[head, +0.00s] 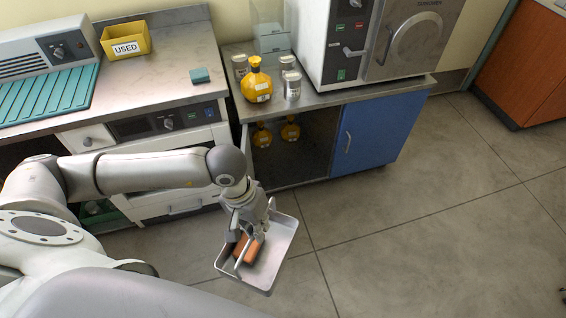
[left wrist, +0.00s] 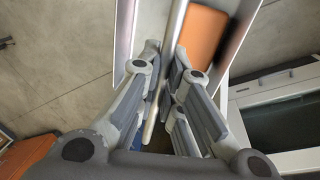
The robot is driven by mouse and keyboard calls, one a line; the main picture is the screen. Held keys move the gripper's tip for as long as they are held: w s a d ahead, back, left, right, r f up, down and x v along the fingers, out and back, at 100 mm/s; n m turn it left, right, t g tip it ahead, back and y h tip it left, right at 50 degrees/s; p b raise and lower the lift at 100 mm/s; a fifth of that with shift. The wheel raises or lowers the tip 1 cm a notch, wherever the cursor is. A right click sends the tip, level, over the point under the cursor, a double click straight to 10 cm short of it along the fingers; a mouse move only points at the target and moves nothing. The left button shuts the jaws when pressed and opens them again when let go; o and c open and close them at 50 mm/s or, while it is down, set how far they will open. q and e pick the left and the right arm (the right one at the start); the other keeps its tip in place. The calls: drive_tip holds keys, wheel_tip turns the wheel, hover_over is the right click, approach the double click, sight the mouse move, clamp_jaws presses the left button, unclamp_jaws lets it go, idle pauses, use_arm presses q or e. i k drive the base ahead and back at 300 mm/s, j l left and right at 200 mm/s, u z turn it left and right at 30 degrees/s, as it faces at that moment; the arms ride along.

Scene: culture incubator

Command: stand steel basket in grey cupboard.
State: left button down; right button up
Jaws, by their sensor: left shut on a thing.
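The steel basket (head: 281,238) is a shallow pale metal tray with a bar handle across it. It hangs above the floor in front of the benches, with an orange-brown block (head: 248,250) inside. My left gripper (head: 246,232) is shut on its handle. In the left wrist view the fingers (left wrist: 170,100) close around the bar, beside the orange block (left wrist: 203,38). The cupboard (head: 295,165) under the right bench has a dark grey, open left part with yellow bottles (head: 290,130) inside. Its right part has a blue door (head: 375,138). My right gripper is out of view.
On the right bench stand a yellow bottle (head: 256,82), several metal tins (head: 291,86) and a large white steriliser-like machine (head: 345,45). The left bench holds a yellow "USED" bin (head: 126,42) and a teal block (head: 200,76). The floor (head: 430,220) to the right is clear.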

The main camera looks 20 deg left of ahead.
sight(291, 167)
drive_tip(key=i+l+u, duration=0.3)
drive_tip(key=l, duration=0.35)
drive_tip(key=i+l+u, duration=0.1)
drive_tip(key=i+l, duration=0.15)
drive_tip(key=i+l+u, duration=0.15)
drive_tip(key=l, duration=0.35)
